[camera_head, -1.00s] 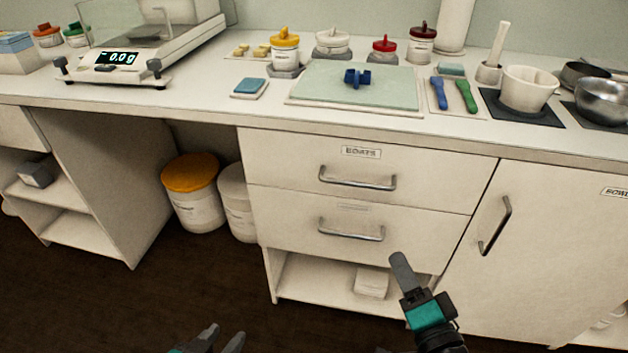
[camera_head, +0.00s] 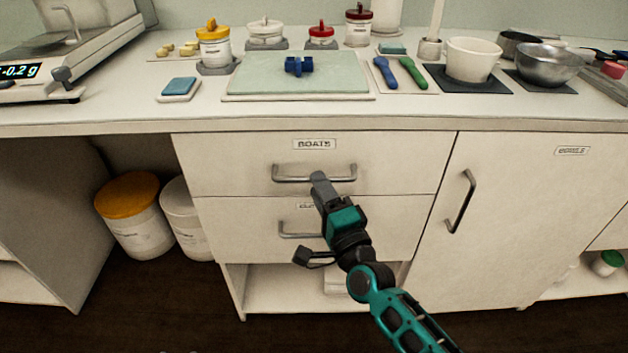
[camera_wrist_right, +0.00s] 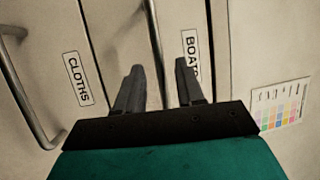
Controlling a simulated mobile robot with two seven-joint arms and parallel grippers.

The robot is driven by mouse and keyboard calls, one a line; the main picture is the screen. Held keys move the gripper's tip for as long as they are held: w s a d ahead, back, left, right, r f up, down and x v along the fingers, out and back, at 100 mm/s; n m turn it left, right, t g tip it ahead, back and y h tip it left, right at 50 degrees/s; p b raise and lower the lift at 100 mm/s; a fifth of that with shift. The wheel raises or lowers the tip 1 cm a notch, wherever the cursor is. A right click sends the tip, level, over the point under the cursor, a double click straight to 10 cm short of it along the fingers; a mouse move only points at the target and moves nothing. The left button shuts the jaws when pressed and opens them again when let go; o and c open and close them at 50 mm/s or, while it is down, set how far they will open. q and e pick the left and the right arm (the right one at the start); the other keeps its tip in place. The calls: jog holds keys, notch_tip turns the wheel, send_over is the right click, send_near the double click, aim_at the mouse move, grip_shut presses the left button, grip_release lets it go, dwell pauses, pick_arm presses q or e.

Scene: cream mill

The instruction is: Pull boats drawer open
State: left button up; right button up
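The boats drawer (camera_head: 230,165) is the upper drawer under the counter, with a BOATS label (camera_head: 314,144) and a metal bar handle (camera_head: 290,179). It looks shut, its front flush with the cabinet. My right gripper (camera_head: 318,178) is at this handle and covers its middle. In the right wrist view my right gripper (camera_wrist_right: 159,82) is open, and the boats handle (camera_wrist_right: 154,45) runs between its two fingers. I cannot tell whether a finger touches the bar. The BOATS label (camera_wrist_right: 191,55) is partly hidden by one finger. My left gripper is not in view.
A lower drawer (camera_head: 230,220) with its own handle, labelled CLOTHS (camera_wrist_right: 78,79), sits just below. A cupboard door (camera_head: 510,230) with an upright handle is to the right. The countertop edge (camera_head: 300,125) overhangs above. An orange-lidded tub (camera_head: 132,220) stands at left.

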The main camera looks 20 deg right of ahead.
jog(key=shift+x, duration=1.65)
grip_shut()
